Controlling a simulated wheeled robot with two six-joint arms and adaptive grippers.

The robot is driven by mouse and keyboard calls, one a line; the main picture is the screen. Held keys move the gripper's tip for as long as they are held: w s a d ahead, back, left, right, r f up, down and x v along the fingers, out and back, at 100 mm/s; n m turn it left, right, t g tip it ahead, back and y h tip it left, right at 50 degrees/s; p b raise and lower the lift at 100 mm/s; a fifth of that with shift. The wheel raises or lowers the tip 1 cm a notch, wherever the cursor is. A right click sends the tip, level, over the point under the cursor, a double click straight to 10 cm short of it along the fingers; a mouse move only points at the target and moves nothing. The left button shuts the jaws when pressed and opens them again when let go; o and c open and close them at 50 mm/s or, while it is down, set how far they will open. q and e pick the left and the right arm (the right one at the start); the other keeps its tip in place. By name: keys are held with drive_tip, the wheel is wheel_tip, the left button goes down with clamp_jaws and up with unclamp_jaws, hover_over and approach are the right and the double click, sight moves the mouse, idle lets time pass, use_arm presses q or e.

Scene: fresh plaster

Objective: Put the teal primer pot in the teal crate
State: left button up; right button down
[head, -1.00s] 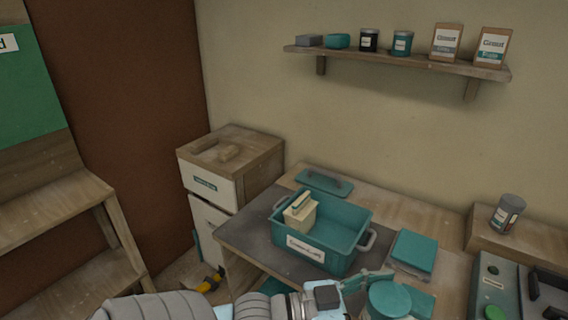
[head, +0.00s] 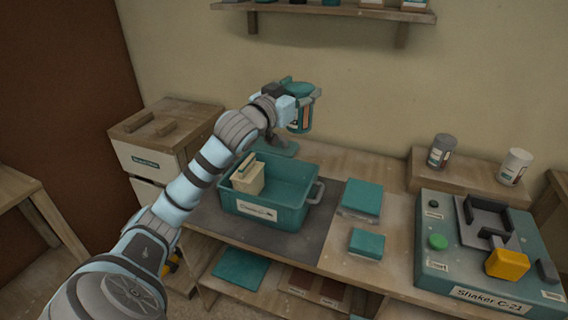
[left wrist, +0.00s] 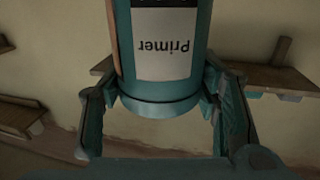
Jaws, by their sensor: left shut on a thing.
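My left gripper (head: 302,108) is shut on the teal primer pot (head: 301,118) and holds it in the air, above and behind the far right part of the teal crate in the head view. In the left wrist view the pot (left wrist: 165,98) sits between the two fingers, its white "Primer" label upside down. The teal crate (head: 262,212) stands on a dark mat on the bench, open at the top. A cream box-like item (head: 248,178) is in its left part; the right part is empty. My right gripper is out of view.
Two teal boxes (head: 362,197) lie right of the crate. Further right is the shaker (head: 470,258) with a yellow part. A grey can (head: 440,151) and a white can (head: 514,167) stand on a raised ledge. A wall shelf (head: 330,10) runs above.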

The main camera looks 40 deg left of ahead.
use_arm(q)
wheel_tip(320, 180, down, 17)
drive_tip(key=b, duration=0.4)
drive_tip(key=shift+w, duration=0.1)
drive_tip(key=shift+f+b, duration=0.4)
drive_tip(key=shift+f, duration=0.15)
drive_tip(key=o, duration=1.5)
drive_tip(key=shift+o, duration=0.4)
drive_tip(key=shift+d, duration=0.1)
